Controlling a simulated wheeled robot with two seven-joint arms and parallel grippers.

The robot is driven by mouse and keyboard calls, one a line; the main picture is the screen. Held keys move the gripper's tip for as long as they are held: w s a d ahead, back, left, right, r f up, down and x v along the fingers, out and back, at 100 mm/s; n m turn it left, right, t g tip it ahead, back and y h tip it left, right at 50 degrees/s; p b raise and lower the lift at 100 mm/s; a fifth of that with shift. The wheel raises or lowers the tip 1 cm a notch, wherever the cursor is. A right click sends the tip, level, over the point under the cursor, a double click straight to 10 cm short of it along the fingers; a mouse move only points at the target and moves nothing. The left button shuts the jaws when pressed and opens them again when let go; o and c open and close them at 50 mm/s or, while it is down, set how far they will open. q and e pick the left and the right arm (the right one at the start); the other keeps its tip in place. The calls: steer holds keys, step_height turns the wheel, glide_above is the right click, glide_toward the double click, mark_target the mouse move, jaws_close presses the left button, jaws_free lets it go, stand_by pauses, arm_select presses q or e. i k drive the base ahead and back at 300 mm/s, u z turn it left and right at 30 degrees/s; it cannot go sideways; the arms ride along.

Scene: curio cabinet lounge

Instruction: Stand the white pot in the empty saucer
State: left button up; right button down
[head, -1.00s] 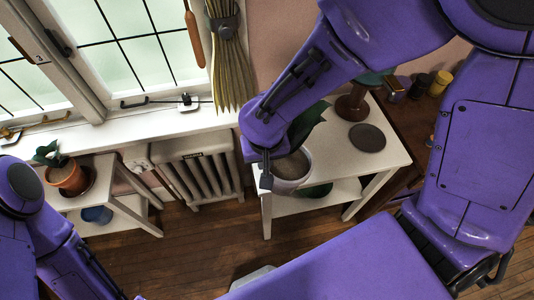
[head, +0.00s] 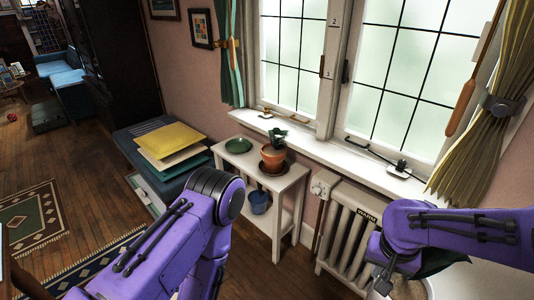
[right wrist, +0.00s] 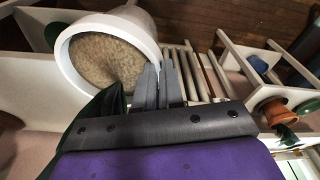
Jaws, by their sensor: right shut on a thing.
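The white pot (right wrist: 148,28), filled with brownish soil, is tilted in the right wrist view. My right gripper (right wrist: 160,72) is shut on its rim. In the head view the pot (head: 410,289) shows only partly at the bottom right, below my right gripper (head: 383,280), in front of the radiator. A dark green leaf hangs beside the gripper. A green saucer (head: 238,146) lies empty on the left of the white stand (head: 288,187) under the window, well left of the pot. My left arm shows at the bottom centre-left, but its gripper is out of view.
A terracotta pot (head: 273,157) with a plant stands in a dark saucer on the stand, right of the green saucer. A blue pot (head: 259,201) is on the shelf below. A bench with folders (head: 172,140) stands left of the stand. The radiator (head: 345,235) is to the right.

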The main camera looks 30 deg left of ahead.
mark_target(239, 148)
steer(key=u, duration=0.65)
steer(key=i, duration=1.4)
steer(key=u, duration=1.05)
steer(key=i, duration=1)
steer(key=k, duration=1.5)
steer(key=u, duration=0.05)
